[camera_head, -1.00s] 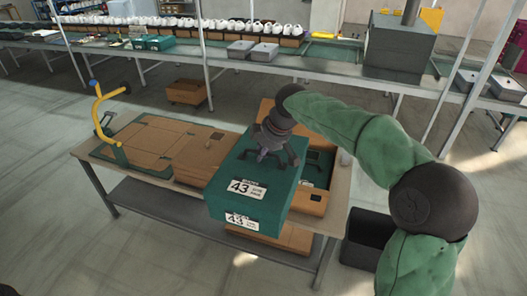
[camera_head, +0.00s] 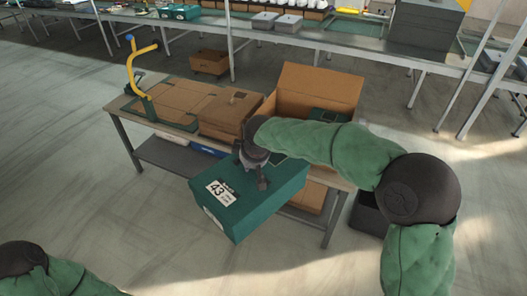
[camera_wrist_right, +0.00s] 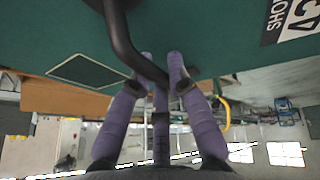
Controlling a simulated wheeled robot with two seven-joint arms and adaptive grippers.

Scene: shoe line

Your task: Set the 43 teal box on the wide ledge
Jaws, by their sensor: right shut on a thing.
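The teal box (camera_head: 262,203) carries a white label marked 43 and hangs tilted in front of the work table, above the floor. My right gripper (camera_head: 258,178) is over its top. In the right wrist view, the purple fingers (camera_wrist_right: 164,72) are shut on the dark handle (camera_wrist_right: 122,38) of the teal box (camera_wrist_right: 60,28); part of its label shows at top right. My left arm enters at the bottom left of the head view, but its gripper is out of view. I cannot tell which surface is the wide ledge.
The work table (camera_head: 122,106) holds flat cardboard, a brown box (camera_head: 228,112) and an open carton (camera_head: 318,88) with something teal inside. A grey lower shelf (camera_head: 165,152) is beneath. A dark bin (camera_head: 370,215) stands right. A long conveyor (camera_head: 330,40) runs behind. Floor at left is clear.

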